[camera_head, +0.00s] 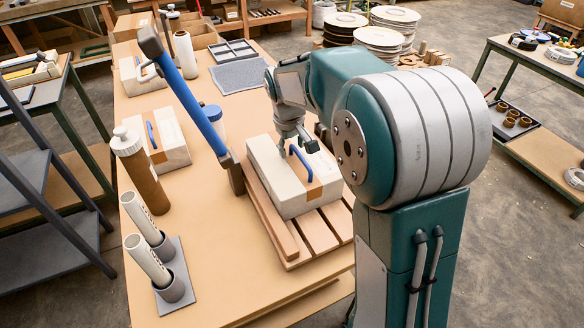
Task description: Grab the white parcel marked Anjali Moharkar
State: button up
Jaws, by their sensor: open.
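A white parcel (283,204) with a brown band and a blue handle (302,164) sits on a slatted wooden pallet (318,234) on the table. My gripper (298,150) is open, pointing down just above this parcel, with its fingers close to the handle. I cannot tell whether they touch it. A second white parcel (174,152) with a blue handle lies to the left, and a third (146,84) stands at the far left. No name is readable on any of the parcels.
A long bar with a blue grip (196,98) rises between the parcels, left of the pallet. A brown bottle (138,168) and white tubes in grey holders (172,286) stand along the table's left side. A grey mat (240,76) lies behind.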

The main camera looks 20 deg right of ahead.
jog(key=shift+r, duration=0.1)
grip_shut()
